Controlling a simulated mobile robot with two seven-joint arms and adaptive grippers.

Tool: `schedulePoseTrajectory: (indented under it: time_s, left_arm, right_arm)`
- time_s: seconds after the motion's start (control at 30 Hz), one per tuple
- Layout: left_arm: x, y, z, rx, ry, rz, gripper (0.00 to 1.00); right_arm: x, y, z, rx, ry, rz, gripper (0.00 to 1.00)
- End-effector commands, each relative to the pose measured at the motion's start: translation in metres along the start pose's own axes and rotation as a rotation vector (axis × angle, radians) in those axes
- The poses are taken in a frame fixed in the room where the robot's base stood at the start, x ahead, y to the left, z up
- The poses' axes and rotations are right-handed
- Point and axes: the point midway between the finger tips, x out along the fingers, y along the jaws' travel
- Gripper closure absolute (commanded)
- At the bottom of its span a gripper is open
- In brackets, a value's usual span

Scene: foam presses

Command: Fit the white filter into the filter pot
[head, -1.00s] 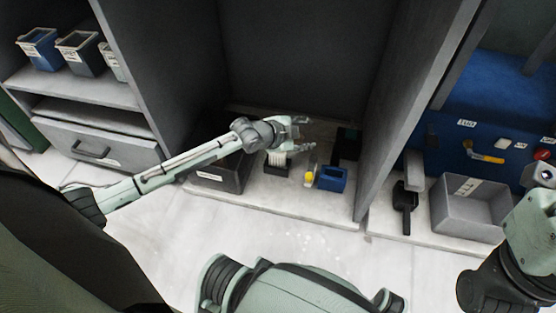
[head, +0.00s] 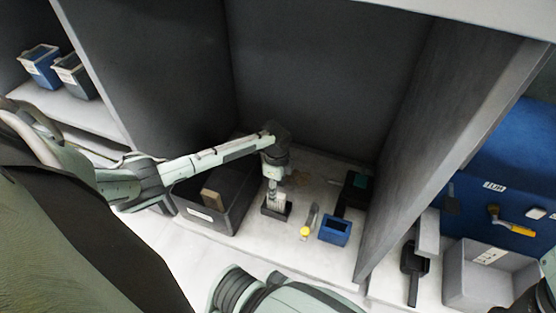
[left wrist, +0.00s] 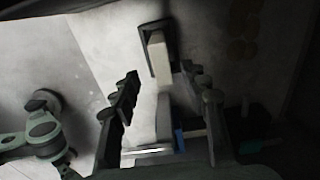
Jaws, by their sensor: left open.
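White upright pieces (head: 279,203), which look like the white filter or filters, stand in a small black holder (head: 268,213) on the bay floor. My left gripper (head: 272,190) points down just above them and partly hides them. In the left wrist view its two fingers (left wrist: 158,76) are spread, with nothing clearly between them. A pale block (left wrist: 157,55) in a dark frame (left wrist: 144,36) lies beyond the fingertips. A small blue open box (head: 335,230) stands to the right of the holder. I cannot tell which container is the filter pot.
A dark labelled bin (head: 237,216) with a tan block (head: 213,189) stands left of the holder. A tool with a yellow end (head: 306,231) lies between holder and blue box. Tall dark walls enclose the bay. A grey bin (head: 462,283) stands outside to the right.

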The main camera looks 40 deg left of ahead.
Motion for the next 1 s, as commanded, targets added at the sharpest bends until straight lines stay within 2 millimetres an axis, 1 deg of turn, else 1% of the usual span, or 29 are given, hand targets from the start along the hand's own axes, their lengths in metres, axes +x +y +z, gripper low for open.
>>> schedulePoseTrajectory:
  time_s: [0.03,0.13,0.2,0.3,0.4,0.6,0.93,0.97,1.0]
  left_arm:
    - [0.01,-0.001,0.001,-0.001,0.0,-0.001,0.55]
    - [0.027,-0.001,0.003,-0.002,0.0,0.0,0.55]
    - [0.037,-0.002,0.003,-0.002,0.001,-0.001,0.55]
    - [0.046,-0.002,0.003,-0.001,0.001,-0.002,0.55]
    - [0.049,-0.002,0.003,-0.001,0.0,-0.003,0.55]
    - [0.048,-0.002,0.003,-0.001,0.0,-0.003,0.55]
    - [0.048,-0.002,0.003,-0.001,0.0,-0.003,0.96]
    - [0.048,-0.002,0.003,-0.001,0.0,-0.003,1.0]
    - [0.048,-0.002,0.004,-0.001,0.0,-0.003,1.0]
  right_arm:
    - [-0.001,-0.001,-0.001,-0.001,0.017,-0.011,1.0]
    - [0.005,-0.003,0.0,-0.009,0.052,-0.059,1.0]
    - [0.006,-0.004,0.002,-0.011,0.061,-0.073,1.0]
    - [0.008,-0.005,0.002,-0.014,0.069,-0.085,1.0]
    - [0.01,-0.005,0.003,-0.015,0.071,-0.09,1.0]
    - [0.011,-0.005,0.003,-0.015,0.071,-0.089,1.0]
    - [0.011,-0.005,0.003,-0.015,0.07,-0.089,1.0]
    - [0.011,-0.005,0.003,-0.015,0.071,-0.089,1.0]
    - [0.011,-0.005,0.003,-0.015,0.07,-0.089,1.0]
